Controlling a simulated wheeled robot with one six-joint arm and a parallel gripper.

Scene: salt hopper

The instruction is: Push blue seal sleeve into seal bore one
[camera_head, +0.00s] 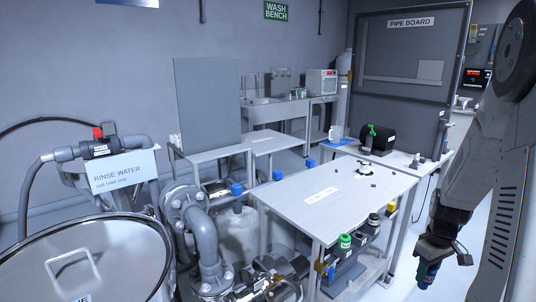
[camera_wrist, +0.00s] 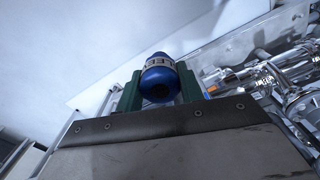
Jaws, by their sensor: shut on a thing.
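The sleeve cannot be told clearly from the wrist parts there. I cannot make out seal bore one in either view.
A white table (camera_head: 335,195) stands mid-picture, with small dark parts on top and bottles on its lower shelf. Pipework (camera_head: 205,235) and a lidded steel vessel (camera_head: 85,262) fill the left. Steel pipe fittings (camera_wrist: 265,80) show at right in the wrist view. Floor near my gripper looks clear.

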